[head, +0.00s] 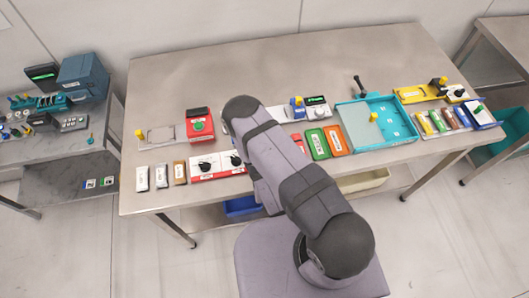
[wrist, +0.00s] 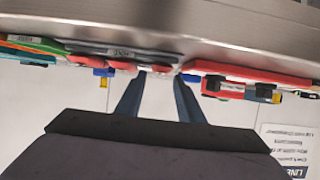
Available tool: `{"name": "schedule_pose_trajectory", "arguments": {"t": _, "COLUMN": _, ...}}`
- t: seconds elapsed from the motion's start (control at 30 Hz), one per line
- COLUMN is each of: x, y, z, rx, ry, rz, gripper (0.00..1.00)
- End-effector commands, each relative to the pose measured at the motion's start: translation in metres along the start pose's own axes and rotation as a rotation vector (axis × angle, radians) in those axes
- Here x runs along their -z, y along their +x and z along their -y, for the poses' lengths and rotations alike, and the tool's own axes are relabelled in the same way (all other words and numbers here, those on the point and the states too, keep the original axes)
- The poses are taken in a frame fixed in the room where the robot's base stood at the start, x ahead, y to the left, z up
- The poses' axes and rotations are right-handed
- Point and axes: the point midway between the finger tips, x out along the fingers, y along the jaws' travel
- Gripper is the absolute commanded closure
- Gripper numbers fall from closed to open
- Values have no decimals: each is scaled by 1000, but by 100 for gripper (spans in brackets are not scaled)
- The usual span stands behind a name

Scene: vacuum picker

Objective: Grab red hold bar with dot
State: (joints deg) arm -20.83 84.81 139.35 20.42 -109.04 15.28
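A red piece (head: 298,143) shows partly beside my arm in the head view, left of the green block; the arm hides the rest. In the wrist view, rounded red pieces (wrist: 120,66) sit along a grey strip with small lettering I cannot read surely. I see no dot on them and cannot tell which is the hold bar. My gripper (wrist: 157,92) shows two dark blue fingers set apart, with nothing visible between them. The fingertips appear just below the red pieces in the picture; contact cannot be told. In the head view my arm hides the gripper.
A red and white panel with black knobs (head: 217,165) lies left of my arm. A green block (head: 317,144) and orange block (head: 334,140) lie right. A turquoise tray (head: 398,122) stands further right. The table's back (head: 230,75) is clear.

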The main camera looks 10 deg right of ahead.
Motion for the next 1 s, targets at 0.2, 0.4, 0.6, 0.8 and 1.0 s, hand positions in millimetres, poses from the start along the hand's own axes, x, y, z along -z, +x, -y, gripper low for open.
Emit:
{"name": "schedule_pose_trajectory", "arguments": {"t": 0.2, "x": 0, "y": 24, "z": 0, "rx": -2, "ry": 2, "rz": -3, "gripper": 66}}
{"name": "schedule_pose_trajectory", "arguments": {"t": 0.4, "x": 0, "y": 32, "z": 0, "rx": 1, "ry": -1, "rz": -1, "gripper": 66}}
{"name": "schedule_pose_trajectory", "arguments": {"t": 0.6, "x": 0, "y": 32, "z": 0, "rx": 1, "ry": -1, "rz": 0, "gripper": 66}}
{"name": "schedule_pose_trajectory", "arguments": {"t": 0.8, "x": 0, "y": 32, "z": 0, "rx": 1, "ry": -1, "rz": 0, "gripper": 97}}
{"name": "schedule_pose_trajectory", "arguments": {"t": 1.0, "x": 0, "y": 31, "z": 0, "rx": 1, "ry": -1, "rz": -1, "gripper": 97}}
